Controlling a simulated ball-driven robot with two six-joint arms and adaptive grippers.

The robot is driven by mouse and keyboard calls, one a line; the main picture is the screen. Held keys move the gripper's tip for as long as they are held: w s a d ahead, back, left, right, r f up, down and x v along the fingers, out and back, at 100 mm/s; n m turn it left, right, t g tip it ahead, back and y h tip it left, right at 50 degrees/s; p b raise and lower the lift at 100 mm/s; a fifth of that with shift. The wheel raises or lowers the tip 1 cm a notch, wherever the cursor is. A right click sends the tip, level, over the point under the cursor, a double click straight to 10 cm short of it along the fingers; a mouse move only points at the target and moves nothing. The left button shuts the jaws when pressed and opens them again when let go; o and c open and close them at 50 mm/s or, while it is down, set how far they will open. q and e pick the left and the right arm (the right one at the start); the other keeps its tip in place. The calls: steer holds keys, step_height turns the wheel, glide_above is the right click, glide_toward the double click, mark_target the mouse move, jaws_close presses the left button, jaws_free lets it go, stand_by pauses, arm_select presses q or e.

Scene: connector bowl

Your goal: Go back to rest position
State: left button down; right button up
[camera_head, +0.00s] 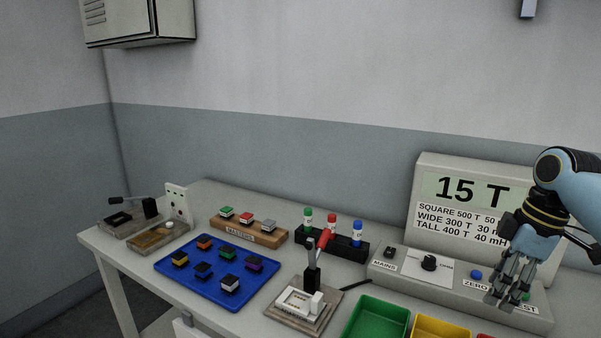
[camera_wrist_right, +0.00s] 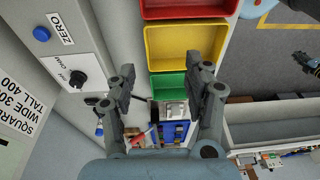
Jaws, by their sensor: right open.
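My right gripper (camera_head: 503,293) hangs fingers-down at the right of the head view, in front of the control panel (camera_head: 392,277). In the right wrist view its two fingers (camera_wrist_right: 163,82) stand wide apart with nothing between them. It is open and empty, apparently above the panel's right end. The panel's right-hand labels are partly hidden behind it in the head view.
A display box (camera_head: 428,165) reads 15 T behind the panel. Green (camera_head: 348,328) and yellow (camera_head: 442,322) bins stand in front. A lever press (camera_head: 311,290), a blue tray (camera_head: 190,277) of small connectors and a black rack (camera_head: 342,252) of bottles stand further left.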

steer(key=s+a+f+m+t+h, duration=0.1)
steer(key=s+a+f+m, duration=0.15)
steer(key=s, duration=0.45)
steer(key=s+a+f+m+h, duration=0.1)
steer(key=s+a+f+m, duration=0.1)
steer(key=s+a+f, duration=0.35)
steer(key=s+a+r+m+t, duration=0.1)
steer(key=s+r+m, duration=0.2)
steer(key=s, duration=0.4)
steer(key=s+r+m+t, duration=0.1)
steer(key=s+r+m, duration=0.25)
steer(key=s, duration=0.45)
step_height(320, 180, down, 36)
steer(key=s+d+f+g+h+b, duration=0.1)
steer(key=s+d+g+b, duration=0.15)
steer(key=b, duration=0.65)
arm_select(q)
step_height(320, 180, down, 16)
steer(key=s+b, duration=0.1)
steer(key=b, duration=0.6)
steer(key=shift+s, duration=0.3)
arm_select(e)
steer(key=s+d+f, duration=0.1)
steer(key=s+f, duration=1.7)
steer(key=f, duration=0.3)
arm_select(q)
steer(key=shift+f, duration=0.1)
arm_select(e)
steer(key=shift+g, duration=0.25)
